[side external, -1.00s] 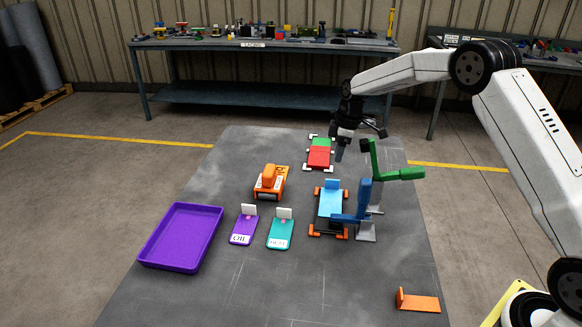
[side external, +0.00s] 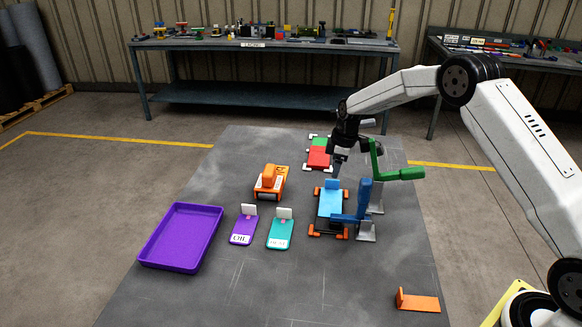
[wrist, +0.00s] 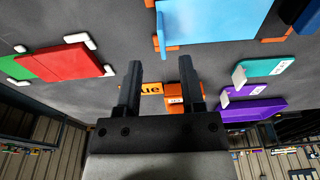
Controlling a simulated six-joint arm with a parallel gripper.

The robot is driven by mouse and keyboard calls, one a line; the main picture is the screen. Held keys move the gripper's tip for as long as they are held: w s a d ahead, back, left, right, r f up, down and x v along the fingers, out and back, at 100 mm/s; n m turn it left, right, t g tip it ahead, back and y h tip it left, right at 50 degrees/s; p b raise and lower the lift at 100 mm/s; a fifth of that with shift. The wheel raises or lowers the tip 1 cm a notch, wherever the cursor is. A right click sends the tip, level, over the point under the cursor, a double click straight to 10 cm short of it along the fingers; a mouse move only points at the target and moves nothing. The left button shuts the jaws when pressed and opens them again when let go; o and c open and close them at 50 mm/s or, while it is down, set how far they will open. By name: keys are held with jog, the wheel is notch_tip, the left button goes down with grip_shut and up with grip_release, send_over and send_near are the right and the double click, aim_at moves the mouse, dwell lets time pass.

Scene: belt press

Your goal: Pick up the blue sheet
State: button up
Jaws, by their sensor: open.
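The blue sheet (side external: 330,204) lies in a black base with orange corner pieces, and a small upright blue tab (side external: 331,184) stands at its far end. In the wrist view the blue sheet (wrist: 215,22) is at the top, with its tab (wrist: 161,28) edge-on near the left end. My gripper (side external: 337,170) is just above and beyond the tab in the side view. In the wrist view my gripper (wrist: 158,75) has its two fingers apart with nothing between them, below the sheet in the picture. A blue lever (side external: 362,200) partly covers the sheet's right side.
A green lever (side external: 398,174) stands right of my gripper. A red and green piece (side external: 319,155) lies behind. An orange block (side external: 270,182), a purple OIL card (side external: 243,230), a teal card (side external: 281,234), a purple tray (side external: 180,237) and an orange piece (side external: 418,302) lie around. The front middle is clear.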

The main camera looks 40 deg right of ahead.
aim_at(333, 181)
jog(key=shift+w+a+f, duration=0.1)
jog(key=shift+a+f, duration=0.1)
jog(key=shift+f, duration=1.1)
jog(key=shift+w+a+f, duration=0.1)
jog(key=shift+a+f, duration=0.05)
jog(key=shift+f, duration=1.1)
grip_shut()
